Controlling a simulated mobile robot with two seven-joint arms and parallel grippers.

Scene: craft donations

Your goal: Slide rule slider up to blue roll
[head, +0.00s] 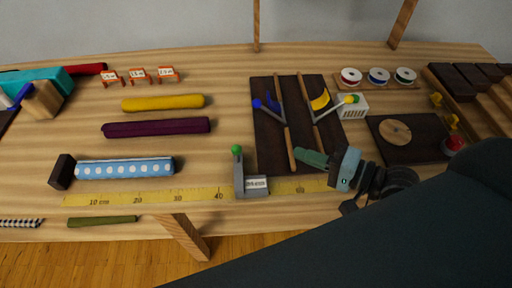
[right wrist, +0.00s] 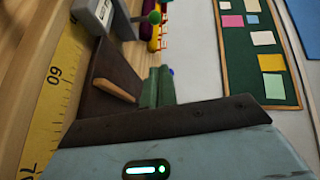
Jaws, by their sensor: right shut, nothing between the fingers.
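The yellow rule (head: 150,196) runs along the front of the table, with marks from 10 cm upward. The grey slider (head: 240,182) with a green knob and a white label sits on it just past the 40 mark. The blue roll (head: 125,168) with white dots lies behind the rule at the left, its left end at a dark block (head: 62,172). The slider is well to the right of the roll, apart from it. My right gripper (head: 312,159) is shut and empty, right of the slider, over the dark board. The rule (right wrist: 50,90) and slider (right wrist: 95,12) also show in the right wrist view.
The dark board (head: 264,130) with wooden strips and blue and yellow pieces stands behind the slider. A purple roll (head: 155,127) and a yellow roll (head: 163,102) lie behind the blue roll. A green roll (head: 102,221) lies in front. The rule between roll and slider is clear.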

